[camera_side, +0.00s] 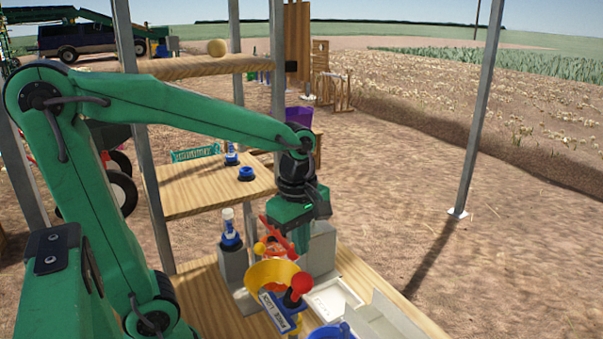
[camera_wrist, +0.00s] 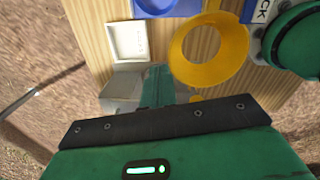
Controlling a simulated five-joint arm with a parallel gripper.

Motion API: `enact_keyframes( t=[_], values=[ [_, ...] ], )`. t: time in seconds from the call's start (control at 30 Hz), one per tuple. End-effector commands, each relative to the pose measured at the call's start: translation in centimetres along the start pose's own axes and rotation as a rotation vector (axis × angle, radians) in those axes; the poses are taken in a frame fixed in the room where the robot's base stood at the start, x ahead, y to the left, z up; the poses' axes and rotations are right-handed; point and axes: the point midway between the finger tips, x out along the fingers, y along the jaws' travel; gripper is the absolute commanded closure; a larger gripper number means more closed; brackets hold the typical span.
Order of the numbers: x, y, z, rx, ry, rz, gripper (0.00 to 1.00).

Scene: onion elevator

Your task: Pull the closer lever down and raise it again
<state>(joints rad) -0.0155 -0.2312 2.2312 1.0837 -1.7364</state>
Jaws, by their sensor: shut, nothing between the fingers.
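A lever with a red ball knob (camera_side: 302,284) stands on a blue block with a white label (camera_side: 275,312), in the side view's foreground. Its knob is up, above the block. A second red lever-like part (camera_side: 278,230) slants beside my gripper, farther back. My gripper (camera_side: 301,240) points down behind the yellow ring, apart from the red knob, and is shut and empty. In the wrist view its green fingers (camera_wrist: 157,85) are together above the board. The red knob cannot be made out in the wrist view.
A yellow ring or funnel (camera_side: 272,272) lies between my gripper and the red knob; it also shows in the wrist view (camera_wrist: 208,50). A white tray (camera_side: 333,299) sits to the right. A grey stand with a blue-white bottle (camera_side: 230,229) is left. Metal posts (camera_side: 480,110) frame the area.

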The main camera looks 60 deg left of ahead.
Motion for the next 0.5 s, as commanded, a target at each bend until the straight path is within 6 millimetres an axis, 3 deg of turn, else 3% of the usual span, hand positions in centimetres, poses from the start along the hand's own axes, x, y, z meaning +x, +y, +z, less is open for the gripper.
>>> enact_keyframes(
  t=[0.5],
  values=[
    [-1.2,-1.1,5.2,0.003,-0.01,-0.004,1.0]
  ],
)
